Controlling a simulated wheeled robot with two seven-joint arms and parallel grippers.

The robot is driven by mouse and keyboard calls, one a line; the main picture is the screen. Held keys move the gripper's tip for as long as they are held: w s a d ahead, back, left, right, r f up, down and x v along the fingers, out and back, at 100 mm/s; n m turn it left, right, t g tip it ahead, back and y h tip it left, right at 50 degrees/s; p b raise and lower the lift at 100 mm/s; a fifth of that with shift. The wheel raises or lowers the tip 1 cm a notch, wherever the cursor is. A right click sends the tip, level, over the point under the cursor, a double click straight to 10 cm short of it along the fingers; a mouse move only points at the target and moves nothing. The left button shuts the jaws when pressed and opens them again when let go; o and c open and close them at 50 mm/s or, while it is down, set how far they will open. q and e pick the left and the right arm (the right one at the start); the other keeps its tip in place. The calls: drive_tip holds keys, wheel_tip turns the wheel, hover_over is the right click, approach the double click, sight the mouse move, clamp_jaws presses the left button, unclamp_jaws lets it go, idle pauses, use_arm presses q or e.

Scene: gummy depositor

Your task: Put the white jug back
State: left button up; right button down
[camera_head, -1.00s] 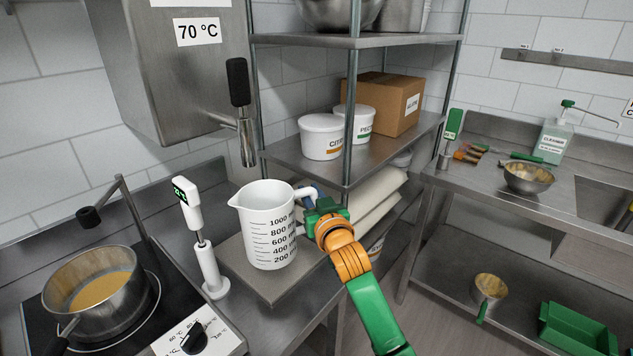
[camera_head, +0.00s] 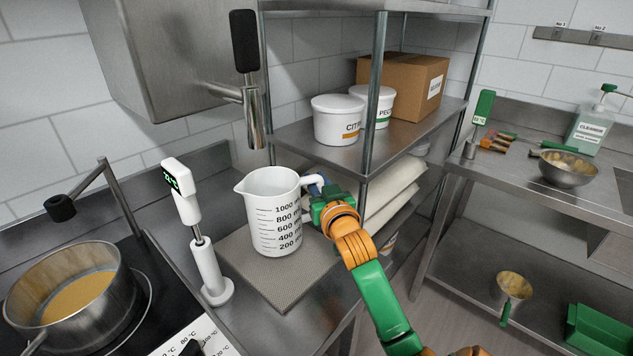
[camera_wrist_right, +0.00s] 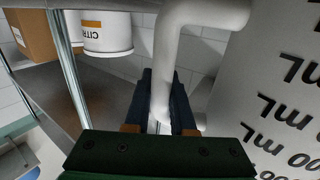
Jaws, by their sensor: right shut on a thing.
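The white jug (camera_head: 272,218) with black millilitre markings is upright over the grey mat (camera_head: 285,285) on the counter; I cannot tell whether its base touches the mat. My right gripper (camera_head: 320,196) is shut on the jug's handle from the right side. In the right wrist view the dark fingers (camera_wrist_right: 160,105) are on either side of the white handle (camera_wrist_right: 170,60), and the jug's marked wall (camera_wrist_right: 280,90) fills the right. My left gripper is not in view.
A white thermometer on a stand (camera_head: 205,255) is left of the mat, near a pot (camera_head: 75,290) on the hob. A dispenser tap (camera_head: 250,100) hangs above and behind the jug. A shelf post (camera_head: 374,100) and white tubs (camera_head: 338,120) are close behind the gripper.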

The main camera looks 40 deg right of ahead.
use_arm(q)
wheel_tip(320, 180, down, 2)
drive_tip(key=shift+b, duration=0.4)
use_arm(e)
drive_tip(key=shift+f, duration=0.9)
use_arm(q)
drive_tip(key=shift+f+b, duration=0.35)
use_arm(e)
drive_tip(key=shift+f, duration=0.5)
drive_tip(key=c, duration=0.7)
unclamp_jaws()
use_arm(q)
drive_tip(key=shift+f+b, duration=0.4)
use_arm(e)
drive_tip(key=v, duration=0.7)
drive_tip(key=shift+s, duration=0.1)
